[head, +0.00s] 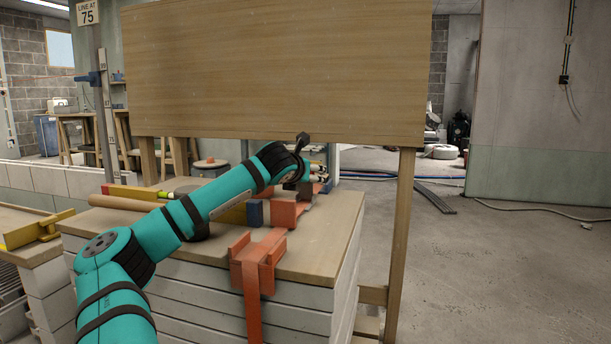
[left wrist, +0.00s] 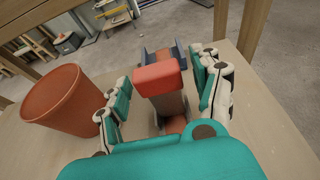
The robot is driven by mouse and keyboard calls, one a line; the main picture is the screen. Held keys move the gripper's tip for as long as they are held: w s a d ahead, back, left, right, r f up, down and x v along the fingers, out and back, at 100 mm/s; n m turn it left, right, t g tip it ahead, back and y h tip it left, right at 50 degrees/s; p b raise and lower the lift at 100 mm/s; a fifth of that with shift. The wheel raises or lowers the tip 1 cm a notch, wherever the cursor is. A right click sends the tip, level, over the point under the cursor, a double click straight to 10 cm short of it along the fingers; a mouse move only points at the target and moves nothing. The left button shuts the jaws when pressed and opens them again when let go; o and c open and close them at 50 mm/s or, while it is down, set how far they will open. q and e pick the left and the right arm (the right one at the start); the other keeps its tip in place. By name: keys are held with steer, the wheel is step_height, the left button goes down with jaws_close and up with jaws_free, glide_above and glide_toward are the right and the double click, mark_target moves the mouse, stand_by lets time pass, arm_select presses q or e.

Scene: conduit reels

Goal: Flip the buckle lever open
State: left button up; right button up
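In the left wrist view a red-orange block-like lever (left wrist: 157,78) stands up from a blue-grey bracket (left wrist: 180,55), which looks like the buckle. My left gripper (left wrist: 165,88) is open, with one finger on each side of the lever. Gaps show between the lever and both fingers. My right gripper is out of view.
An orange cup-like cylinder (left wrist: 65,95) stands left of the gripper in the left wrist view. A large wooden board (head: 280,70) on posts rises behind the bench (head: 325,235). A yellow tool (head: 38,230) lies at left. The floor at right is mostly clear.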

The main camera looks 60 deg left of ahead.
arm_select(q)
steer(key=shift+r, duration=0.1)
steer(key=shift+s+d+r, duration=0.15)
steer(key=shift+s+d, duration=0.05)
steer(key=shift+s, duration=0.1)
steer(key=v, duration=1.1)
steer(key=shift+s+d, duration=0.1)
